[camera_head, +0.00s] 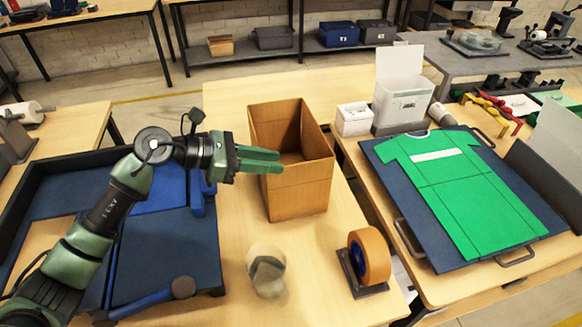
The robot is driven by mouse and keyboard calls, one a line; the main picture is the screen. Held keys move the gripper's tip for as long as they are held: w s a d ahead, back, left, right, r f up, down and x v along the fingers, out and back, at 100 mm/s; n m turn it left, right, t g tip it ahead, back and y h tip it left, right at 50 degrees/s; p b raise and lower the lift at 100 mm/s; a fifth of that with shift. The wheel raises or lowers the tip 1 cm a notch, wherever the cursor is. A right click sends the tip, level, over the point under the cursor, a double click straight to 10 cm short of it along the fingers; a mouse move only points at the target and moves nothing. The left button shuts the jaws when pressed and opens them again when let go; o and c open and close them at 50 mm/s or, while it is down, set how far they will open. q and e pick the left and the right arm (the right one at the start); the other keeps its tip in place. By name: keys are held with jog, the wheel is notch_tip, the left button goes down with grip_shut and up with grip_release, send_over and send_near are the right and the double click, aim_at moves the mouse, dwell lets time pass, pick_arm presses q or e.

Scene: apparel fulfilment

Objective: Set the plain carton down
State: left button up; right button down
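The plain carton (300,190) is a tall brown box with an open top. It stands upright on the light wooden table (225,290) in the middle of the view and looks empty, though its floor is hidden. My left gripper (281,163) comes in from the left, and its green fingers overlap the carton's left rim near the front corner. The fingers show a narrow gap and look open. I cannot tell whether they touch the carton. My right gripper is not in view.
A tape roll on a holder (371,257) and a pale rounded object (267,270) stand in front of the carton. On the right, a green shirt (465,185) lies on a blue board, with a white box (402,100) behind. A blue tray (190,255) lies left.

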pick_arm(q)
jog(key=b+v, duration=0.1)
jog(key=v, duration=0.3)
jog(key=shift+s+a+r, duration=0.15)
jog(key=shift+a+r, duration=0.05)
jog(key=shift+a, duration=0.15)
